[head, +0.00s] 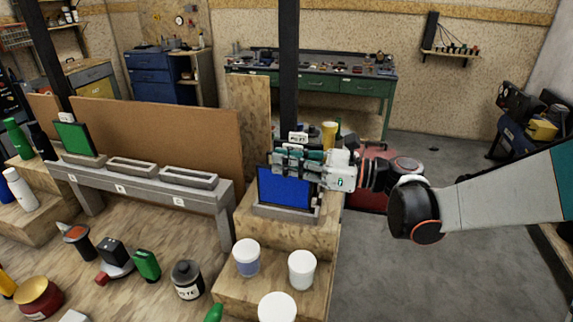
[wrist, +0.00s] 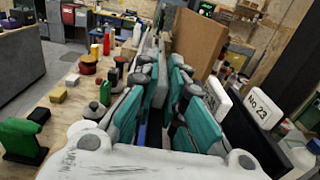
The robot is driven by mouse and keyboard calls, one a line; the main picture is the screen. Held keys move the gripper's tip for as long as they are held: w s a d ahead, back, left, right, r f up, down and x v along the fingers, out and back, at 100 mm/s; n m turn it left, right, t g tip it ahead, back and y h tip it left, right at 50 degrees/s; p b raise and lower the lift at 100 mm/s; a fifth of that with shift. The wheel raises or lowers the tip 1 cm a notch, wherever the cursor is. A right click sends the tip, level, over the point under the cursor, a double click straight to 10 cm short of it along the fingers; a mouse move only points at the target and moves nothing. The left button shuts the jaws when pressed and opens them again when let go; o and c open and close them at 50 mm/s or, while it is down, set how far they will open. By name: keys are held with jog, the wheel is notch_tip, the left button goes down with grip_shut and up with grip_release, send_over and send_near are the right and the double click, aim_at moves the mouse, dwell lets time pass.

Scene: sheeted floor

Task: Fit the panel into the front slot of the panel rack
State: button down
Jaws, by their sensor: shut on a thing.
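A blue panel (head: 284,188) with a dark frame stands about upright at a grey slotted base (head: 268,211) on a wooden block. My gripper (head: 284,161) is shut on the panel's upper part, its fingers pointing left. The panel's lower edge meets the base; how deep it sits I cannot tell. In the wrist view my gripper (wrist: 163,75) hides nearly all of the panel. A grey rack rail (head: 150,193) to the left has labelled slots. A green panel (head: 73,137) stands in its far-left slot; the middle slot (head: 130,167) and right slot (head: 188,178) look empty.
White-lidded tubs (head: 246,258) stand on the lower wooden step in front of the base. A dark post (head: 289,80) rises behind my gripper. A brown board (head: 150,135) stands behind the rail. Bottles and tools crowd the left. The floor (head: 400,270) at right is clear.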

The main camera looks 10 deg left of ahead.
jog(key=shift+r, duration=0.1)
jog(key=c, duration=1.7)
grip_release()
